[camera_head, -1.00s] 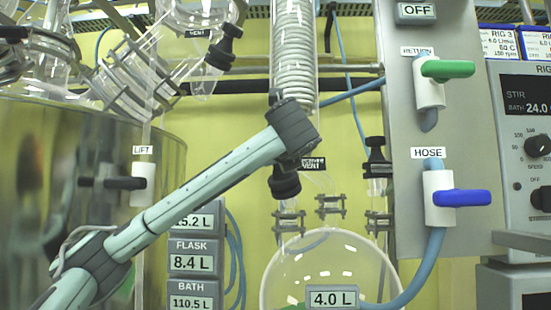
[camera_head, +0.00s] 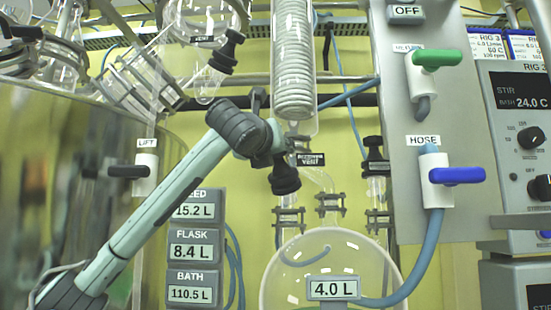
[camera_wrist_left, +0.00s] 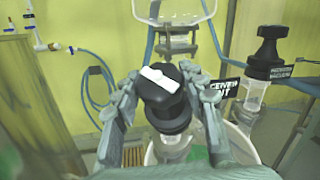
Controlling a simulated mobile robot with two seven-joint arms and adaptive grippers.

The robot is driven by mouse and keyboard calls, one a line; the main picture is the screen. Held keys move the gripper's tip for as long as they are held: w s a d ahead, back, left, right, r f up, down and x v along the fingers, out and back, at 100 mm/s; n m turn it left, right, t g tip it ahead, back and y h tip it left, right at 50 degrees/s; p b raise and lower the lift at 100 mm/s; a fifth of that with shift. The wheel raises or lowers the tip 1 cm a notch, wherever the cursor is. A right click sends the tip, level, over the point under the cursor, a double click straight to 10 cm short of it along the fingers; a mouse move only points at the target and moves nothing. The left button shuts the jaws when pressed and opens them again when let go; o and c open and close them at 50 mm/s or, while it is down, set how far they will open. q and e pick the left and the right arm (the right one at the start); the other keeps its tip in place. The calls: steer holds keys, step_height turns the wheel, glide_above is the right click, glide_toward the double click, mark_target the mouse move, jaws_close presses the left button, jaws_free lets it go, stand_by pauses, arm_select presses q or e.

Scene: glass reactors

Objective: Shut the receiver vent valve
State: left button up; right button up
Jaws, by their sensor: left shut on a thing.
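The receiver vent valve has a black knob (camera_head: 285,180) above the round glass receiver, beside its black label (camera_head: 311,160). In the left wrist view the knob (camera_wrist_left: 163,101) has a white bar across its top and sits between my fingers. My left gripper (camera_wrist_left: 160,88) is shut on the knob, one finger on each side. In the head view my left gripper (camera_head: 277,150) reaches the knob from the upper left, and my wrist partly covers the valve. My right gripper is not in view.
The glass receiver (camera_head: 375,265) is below. A second black-knobbed valve (camera_head: 375,160) stands to the right, also seen in the left wrist view (camera_wrist_left: 268,50). The coiled condenser (camera_head: 293,65) hangs just above. A panel with green (camera_head: 437,58) and blue (camera_head: 458,175) handles is at right.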

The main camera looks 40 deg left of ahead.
arm_select(q)
steer(key=m+t+h+b, duration=0.1)
steer(key=m+h, duration=0.2)
steer(key=shift+a+f, duration=0.1)
steer(key=shift+f, duration=0.05)
steer(key=shift+m+h, duration=0.7)
steer(key=shift+m, duration=0.1)
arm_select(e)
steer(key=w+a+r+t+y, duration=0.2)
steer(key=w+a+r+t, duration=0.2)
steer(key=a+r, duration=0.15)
arm_select(q)
steer(key=shift+m+h, duration=0.6)
steer(key=shift+h, duration=0.1)
steer(key=m+h+p, duration=0.2)
steer(key=m+h, duration=0.3)
steer(key=shift+r, duration=0.2)
steer(key=shift+h, duration=0.3)
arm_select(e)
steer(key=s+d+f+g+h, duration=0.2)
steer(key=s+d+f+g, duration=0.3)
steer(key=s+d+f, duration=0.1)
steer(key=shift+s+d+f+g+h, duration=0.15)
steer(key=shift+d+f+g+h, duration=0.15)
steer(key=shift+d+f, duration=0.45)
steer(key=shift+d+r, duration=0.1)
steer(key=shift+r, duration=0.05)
arm_select(q)
steer(key=o, duration=1.2)
steer(key=shift+c, duration=0.2)
